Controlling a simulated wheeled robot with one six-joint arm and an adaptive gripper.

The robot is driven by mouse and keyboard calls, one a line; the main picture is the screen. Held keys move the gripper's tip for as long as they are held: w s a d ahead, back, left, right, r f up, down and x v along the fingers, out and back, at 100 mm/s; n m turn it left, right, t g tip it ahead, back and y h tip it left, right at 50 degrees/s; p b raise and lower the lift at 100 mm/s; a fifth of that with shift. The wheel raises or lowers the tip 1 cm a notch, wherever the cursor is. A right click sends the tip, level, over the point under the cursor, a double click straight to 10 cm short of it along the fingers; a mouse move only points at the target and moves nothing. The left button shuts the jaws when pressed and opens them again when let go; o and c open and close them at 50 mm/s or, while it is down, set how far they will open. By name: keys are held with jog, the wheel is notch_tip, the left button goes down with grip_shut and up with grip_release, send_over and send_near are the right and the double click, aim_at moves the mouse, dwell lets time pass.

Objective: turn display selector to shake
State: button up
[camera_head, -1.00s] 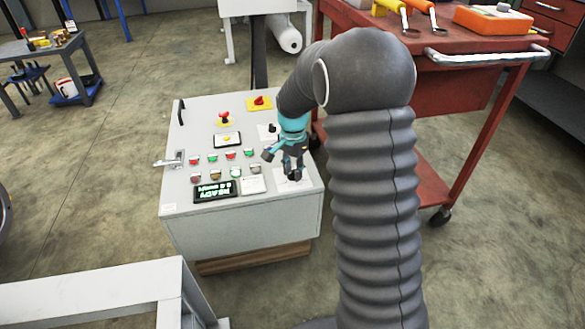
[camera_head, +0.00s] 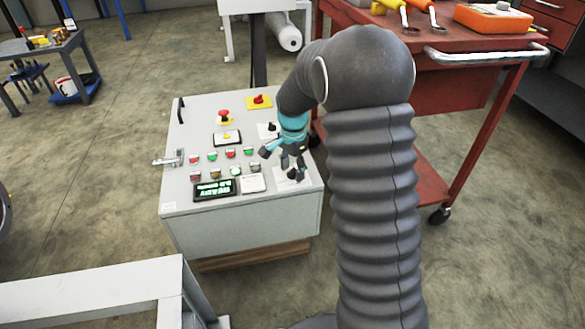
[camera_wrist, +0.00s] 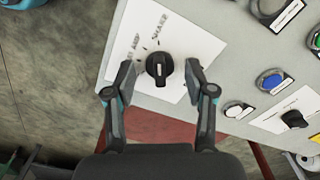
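The display selector (camera_wrist: 158,68) is a round black knob with a pale pointer mark, on a white label plate (camera_wrist: 185,40) in the wrist view. The word SHAKE is printed above it, with another word to its upper left, only partly legible. My gripper (camera_wrist: 159,76) is open, with one finger at the left of the knob and one at the right. Gaps show between fingers and knob. In the head view my gripper (camera_head: 281,163) is over the right front part of the grey control panel (camera_head: 240,235), and the knob there is hard to separate from the dark fingers.
Another black knob (camera_wrist: 293,119) and blue and white buttons (camera_wrist: 269,80) lie right of the selector. A red cart (camera_head: 450,90) stands close at the right.

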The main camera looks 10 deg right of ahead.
aim_at(294, 176)
jog(key=shift+r, duration=0.15)
notch_tip(294, 176, up, 12)
dwell(0.6)
jog(key=s+r+n+t, duration=0.2)
jog(key=s+n, duration=0.2)
jog(key=s, duration=0.6)
jog(key=s+r+n+t, duration=0.1)
jog(key=s+r+n, duration=0.2)
jog(key=s, duration=0.7)
jog(key=s+r+n+t+p, duration=0.1)
jog(key=s+n, duration=0.4)
jog(key=s, duration=0.5)
jog(key=shift+s+r+t, duration=0.4)
jog(key=shift+r+t, duration=0.3)
jog(key=shift+t, duration=0.1)
